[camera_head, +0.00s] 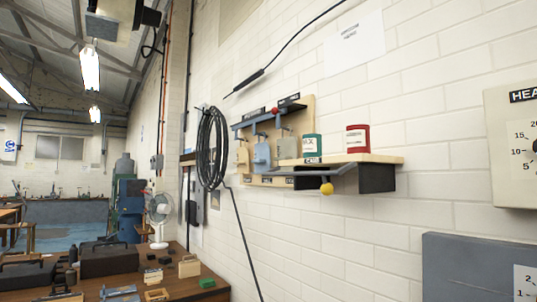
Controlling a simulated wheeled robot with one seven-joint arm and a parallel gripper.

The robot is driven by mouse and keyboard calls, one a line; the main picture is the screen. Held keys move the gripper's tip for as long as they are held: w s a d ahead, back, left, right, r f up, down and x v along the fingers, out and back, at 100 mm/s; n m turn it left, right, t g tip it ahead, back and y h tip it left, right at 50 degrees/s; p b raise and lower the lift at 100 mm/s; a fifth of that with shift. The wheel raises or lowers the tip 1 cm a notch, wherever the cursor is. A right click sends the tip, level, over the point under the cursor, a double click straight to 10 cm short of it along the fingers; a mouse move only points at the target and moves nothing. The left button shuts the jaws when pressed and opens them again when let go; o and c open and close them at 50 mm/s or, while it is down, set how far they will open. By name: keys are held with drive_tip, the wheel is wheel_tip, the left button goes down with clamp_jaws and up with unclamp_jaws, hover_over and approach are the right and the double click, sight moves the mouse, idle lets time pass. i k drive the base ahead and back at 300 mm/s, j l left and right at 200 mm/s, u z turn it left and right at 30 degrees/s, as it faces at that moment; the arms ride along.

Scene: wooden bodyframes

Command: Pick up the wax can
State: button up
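A green can with a pale label (312,146) stands upright at the left end of a wall shelf (375,158). Its label is small, and letters like "AX" show, so it looks like the wax can. A red can with a pale label (357,139) stands to its right on the same shelf, apart from it. My gripper is not recognisable in this view.
A coiled black cable (212,148) hangs left of the shelf, near hanging tools (262,152). A yellow ball-ended lever (327,188) juts below it. A cluttered wooden bench (190,288) and a grey box (465,270) are lower. The wall beneath the shelf is mostly bare.

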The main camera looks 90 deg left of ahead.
sight(312, 143)
drive_tip(key=u, duration=2.2)
drive_tip(key=i+j, duration=0.1)
